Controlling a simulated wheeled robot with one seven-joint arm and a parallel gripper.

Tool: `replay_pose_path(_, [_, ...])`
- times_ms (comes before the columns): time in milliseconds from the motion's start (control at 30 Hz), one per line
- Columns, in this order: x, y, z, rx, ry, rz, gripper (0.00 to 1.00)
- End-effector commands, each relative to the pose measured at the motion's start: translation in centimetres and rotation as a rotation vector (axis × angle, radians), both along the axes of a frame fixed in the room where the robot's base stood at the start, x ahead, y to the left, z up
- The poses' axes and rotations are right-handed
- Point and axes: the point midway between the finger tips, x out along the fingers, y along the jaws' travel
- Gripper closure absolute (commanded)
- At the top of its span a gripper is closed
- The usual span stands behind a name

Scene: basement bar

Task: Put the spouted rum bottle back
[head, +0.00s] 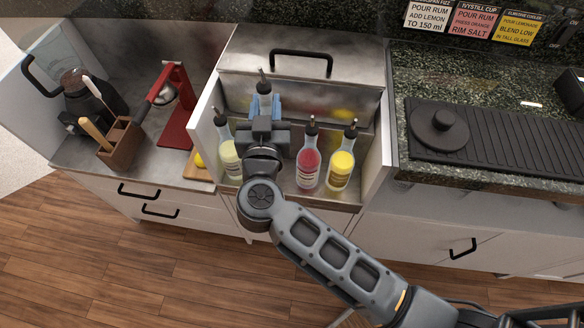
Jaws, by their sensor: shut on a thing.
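My gripper (265,107) is over the back left part of an open bottle well (350,108), with its blue fingertips shut around a spouted bottle (263,87). This bottle's dark pourer and clear upper part show above the fingers, and it looks upright. My wrist hides its lower part, so I cannot tell whether it touches the well floor. Three more spouted bottles stand in the well: a pale yellow-green one (230,158) at front left, a red one (308,165) and a yellow one (341,165) at right. No label on the held bottle is readable.
The well's side walls and front rim stand around the bottles. At left are a red juicer press (178,105), a wooden holder (120,143) and a dark blender or jug (88,98). At right, a black ribbed mat (500,140) lies on the granite counter.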

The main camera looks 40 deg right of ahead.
Motion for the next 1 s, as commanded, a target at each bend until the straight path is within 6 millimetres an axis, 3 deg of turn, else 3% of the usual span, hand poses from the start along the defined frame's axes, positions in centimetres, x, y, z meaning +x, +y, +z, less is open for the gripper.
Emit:
replay_pose_path(367, [0.1,0.1,-0.1,-0.001,-0.001,-0.001,1.0])
replay_pose_path(1000, [0.2,0.1,-8.0,-0.003,0.002,-0.001,1.0])
